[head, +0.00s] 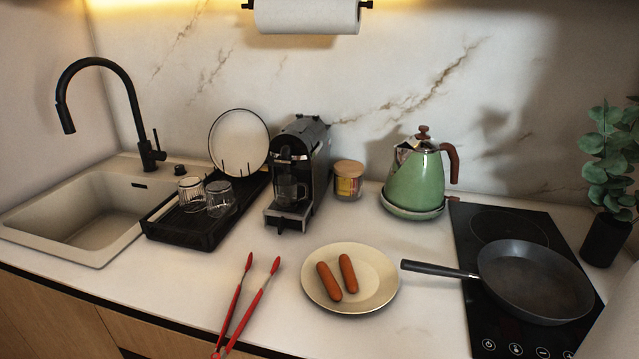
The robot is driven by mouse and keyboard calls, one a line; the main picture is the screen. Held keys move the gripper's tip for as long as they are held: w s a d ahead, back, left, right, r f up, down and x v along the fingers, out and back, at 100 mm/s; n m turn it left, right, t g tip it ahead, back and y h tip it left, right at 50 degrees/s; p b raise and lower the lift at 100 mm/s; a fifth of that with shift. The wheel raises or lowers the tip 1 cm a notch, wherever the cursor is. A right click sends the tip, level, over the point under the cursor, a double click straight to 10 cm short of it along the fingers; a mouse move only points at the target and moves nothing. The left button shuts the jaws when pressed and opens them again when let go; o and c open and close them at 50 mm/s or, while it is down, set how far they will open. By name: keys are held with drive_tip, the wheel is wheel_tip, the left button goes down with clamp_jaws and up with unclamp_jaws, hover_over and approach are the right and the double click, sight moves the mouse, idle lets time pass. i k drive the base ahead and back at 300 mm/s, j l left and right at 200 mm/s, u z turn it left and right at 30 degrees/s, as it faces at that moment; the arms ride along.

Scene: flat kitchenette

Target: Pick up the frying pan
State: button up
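The dark frying pan (535,283) sits on the black cooktop (484,325) at the right of the head view. It looks empty. Its long black handle (440,269) points left, over the white counter, with its end near the rim of a plate. My gripper is not visible in this view.
A cream plate (378,296) with two sausages (337,277) lies left of the handle, and red tongs (244,308) lie further left. Behind stand a green kettle (415,183), a jar (348,181) and a coffee machine (300,165). A plant (609,185) stands at right.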

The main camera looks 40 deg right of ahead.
sight(534, 284)
drive_tip(key=z, duration=1.15)
drive_tip(key=k+z, duration=0.5)
drive_tip(key=i+l, duration=0.1)
drive_tip(key=l, duration=0.2)
drive_tip(key=i+l, duration=0.1)
drive_tip(key=l, duration=0.15)
